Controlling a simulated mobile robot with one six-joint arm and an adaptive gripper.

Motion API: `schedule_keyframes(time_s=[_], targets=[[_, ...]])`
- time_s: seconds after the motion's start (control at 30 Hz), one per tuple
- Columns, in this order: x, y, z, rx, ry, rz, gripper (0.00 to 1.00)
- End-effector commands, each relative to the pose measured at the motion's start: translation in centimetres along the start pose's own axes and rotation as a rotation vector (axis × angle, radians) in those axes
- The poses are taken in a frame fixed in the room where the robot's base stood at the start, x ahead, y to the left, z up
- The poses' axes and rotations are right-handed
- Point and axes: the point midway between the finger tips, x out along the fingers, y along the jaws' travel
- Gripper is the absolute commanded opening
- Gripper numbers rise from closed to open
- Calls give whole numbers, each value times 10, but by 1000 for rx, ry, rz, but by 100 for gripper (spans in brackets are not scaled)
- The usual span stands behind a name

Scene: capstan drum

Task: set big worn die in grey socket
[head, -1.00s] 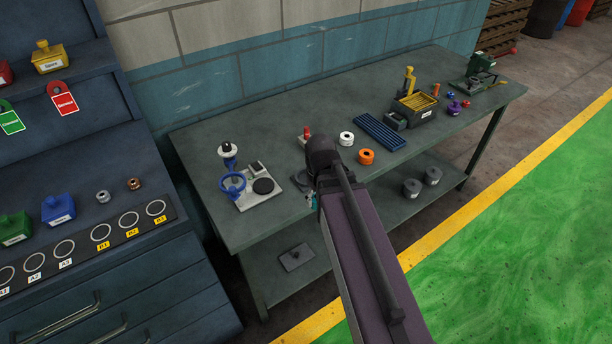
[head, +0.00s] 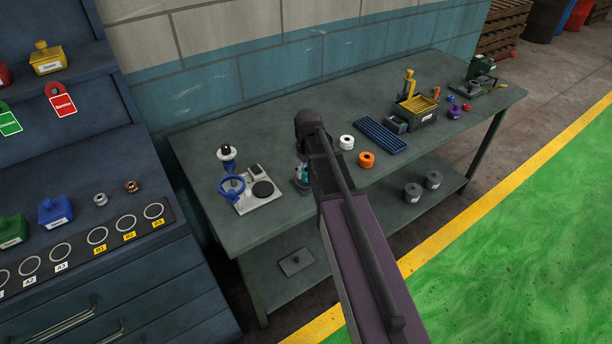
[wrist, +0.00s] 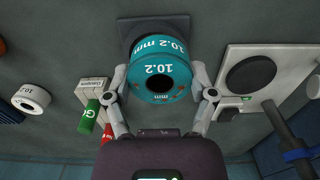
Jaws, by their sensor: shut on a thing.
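The big die is a teal ring marked 10.2 mm (wrist: 160,46), with reddish-brown spots around its dark bore. My gripper (wrist: 160,93) is shut on it, one finger at each side. I cannot tell whether die and plate touch.
A pale plate with a black disc (head: 263,189) and a blue ring stand (head: 231,186) are at left on the bench. A white ring (head: 346,142), an orange ring (head: 366,159) and a blue tray (head: 381,133) are at right. Green (wrist: 89,119) and red plugs are near my gripper.

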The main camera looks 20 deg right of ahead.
Motion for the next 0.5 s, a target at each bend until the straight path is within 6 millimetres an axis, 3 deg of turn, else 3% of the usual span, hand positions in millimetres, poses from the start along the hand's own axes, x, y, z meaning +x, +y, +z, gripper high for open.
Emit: schedule_keyframes(time_s=[0.5], targets=[[1, 3, -7, 0, 0, 0, 11]])
